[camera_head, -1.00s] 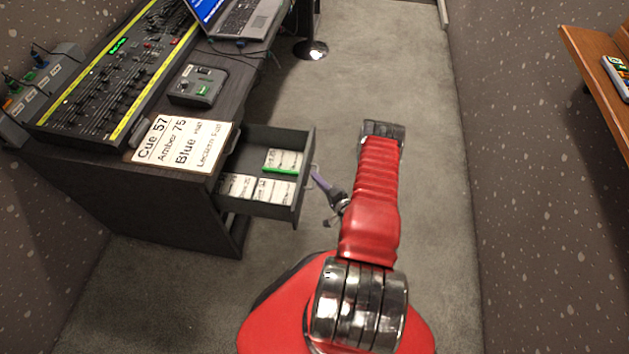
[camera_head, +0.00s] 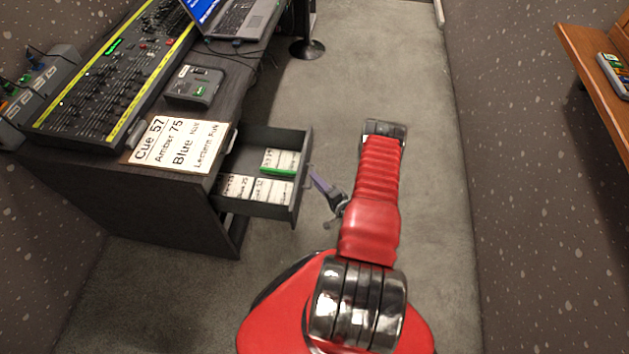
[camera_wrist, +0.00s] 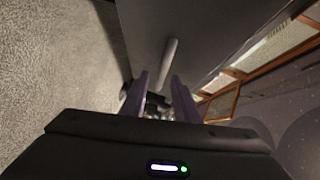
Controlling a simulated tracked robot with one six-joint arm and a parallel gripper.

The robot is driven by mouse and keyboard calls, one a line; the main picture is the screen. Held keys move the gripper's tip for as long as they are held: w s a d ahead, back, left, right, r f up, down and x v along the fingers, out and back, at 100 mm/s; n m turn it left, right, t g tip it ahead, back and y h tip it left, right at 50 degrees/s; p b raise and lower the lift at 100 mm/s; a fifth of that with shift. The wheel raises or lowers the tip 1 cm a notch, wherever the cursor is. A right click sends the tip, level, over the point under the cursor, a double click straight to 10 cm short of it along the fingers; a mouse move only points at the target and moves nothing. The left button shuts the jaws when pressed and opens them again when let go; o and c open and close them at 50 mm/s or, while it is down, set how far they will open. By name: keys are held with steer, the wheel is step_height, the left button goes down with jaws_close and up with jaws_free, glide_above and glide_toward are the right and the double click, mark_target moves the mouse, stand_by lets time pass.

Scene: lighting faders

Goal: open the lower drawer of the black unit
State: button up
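The black unit (camera_head: 150,205) stands at the left of the head view. One drawer (camera_head: 258,208) is pulled well out to the right and holds white cards. My gripper (camera_head: 311,172) is at the drawer's front, partly hidden by my arm. In the wrist view, the drawer's grey bar handle (camera_wrist: 169,55) runs down between the two purple fingers of my gripper (camera_wrist: 160,78). The fingers are spread, with gaps beside the bar, so my gripper looks open around or just short of the handle.
On the unit are a fader desk (camera_head: 105,85), a laptop (camera_head: 240,18), a small grey box (camera_head: 194,85) and a cue sign (camera_head: 180,143). Carpet (camera_head: 400,70) is clear beyond my arm. A wooden shelf (camera_head: 590,75) juts from the right wall.

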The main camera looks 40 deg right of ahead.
steer(key=s+a+r, duration=0.1)
steer(key=s+a, duration=0.1)
steer(key=s, duration=1)
steer(key=shift+s+r, duration=0.2)
steer(key=shift+r, duration=0.15)
steer(key=shift+d, duration=0.1)
